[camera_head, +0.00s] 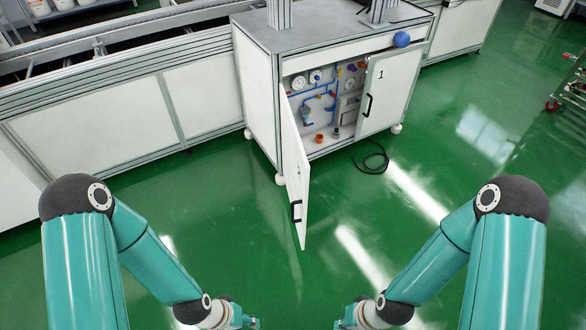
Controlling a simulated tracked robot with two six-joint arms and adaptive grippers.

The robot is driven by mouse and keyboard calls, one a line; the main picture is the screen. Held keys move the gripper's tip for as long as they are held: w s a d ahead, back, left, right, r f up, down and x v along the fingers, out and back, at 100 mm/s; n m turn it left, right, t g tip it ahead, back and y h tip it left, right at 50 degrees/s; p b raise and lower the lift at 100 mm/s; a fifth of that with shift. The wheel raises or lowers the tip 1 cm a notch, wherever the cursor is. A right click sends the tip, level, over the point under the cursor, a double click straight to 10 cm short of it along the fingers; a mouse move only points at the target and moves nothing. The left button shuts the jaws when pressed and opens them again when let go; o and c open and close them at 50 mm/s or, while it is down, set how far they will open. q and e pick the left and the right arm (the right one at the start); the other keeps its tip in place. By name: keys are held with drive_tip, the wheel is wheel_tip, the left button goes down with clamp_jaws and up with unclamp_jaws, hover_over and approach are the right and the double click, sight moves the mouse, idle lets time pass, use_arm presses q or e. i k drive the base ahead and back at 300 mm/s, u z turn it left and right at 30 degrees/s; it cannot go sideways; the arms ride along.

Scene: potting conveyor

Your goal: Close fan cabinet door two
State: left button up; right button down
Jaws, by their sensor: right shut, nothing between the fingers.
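The white fan cabinet (262,110) stands ahead in the camera_head view. Its left door (295,175) is swung wide open toward me, with a dark handle (296,211) near its free edge; no number shows on it. The right door (392,88), marked 1, covers the right part of the front; I cannot tell whether it is fully shut. My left gripper (246,318) is at the bottom edge, partly cut off, so its jaws cannot be judged. My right gripper (344,322) is low at the bottom, shut and empty. Both are apart from the doors.
Blue pipes (318,97) and round fittings show inside the cabinet. A black cable (374,160) lies on the green floor before it. A blue ball (401,39) sits at the cabinet's top front. A conveyor (110,85) runs left. The floor between me and the cabinet is mostly clear.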

sight(295, 166)
drive_tip(key=u, duration=0.25)
drive_tip(key=i, duration=0.9)
drive_tip(key=u, duration=0.6)
